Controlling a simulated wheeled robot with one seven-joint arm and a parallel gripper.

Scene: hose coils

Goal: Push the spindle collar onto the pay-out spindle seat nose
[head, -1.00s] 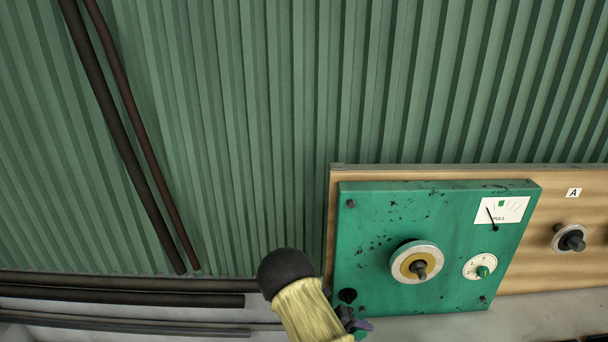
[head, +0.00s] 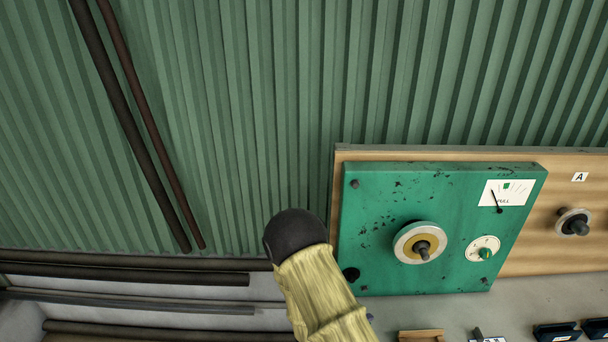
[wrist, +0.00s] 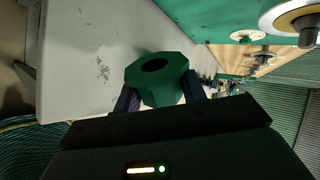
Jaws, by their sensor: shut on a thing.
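A green, many-sided collar (wrist: 174,74) with a dark round hole is in the wrist view. My gripper (wrist: 162,91) is shut on it, with one dark finger on each side. In the head view, a dark spindle nose (head: 422,249) sticks out of a pale disc with a yellow ring (head: 406,244) on the green panel (head: 375,215). A similar disc (wrist: 282,16) and dark nose (wrist: 307,38) show at the upper right of the wrist view, apart from the collar. My gripper is outside the head view.
A second spindle (head: 574,224) sits on the wooden board (head: 535,250) below label A (head: 580,177). The panel also carries a PULL gauge (head: 507,193) and a dial (head: 482,249). Small trays (head: 557,332) lie at the lower right. Dark pipes (head: 130,120) lean at left.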

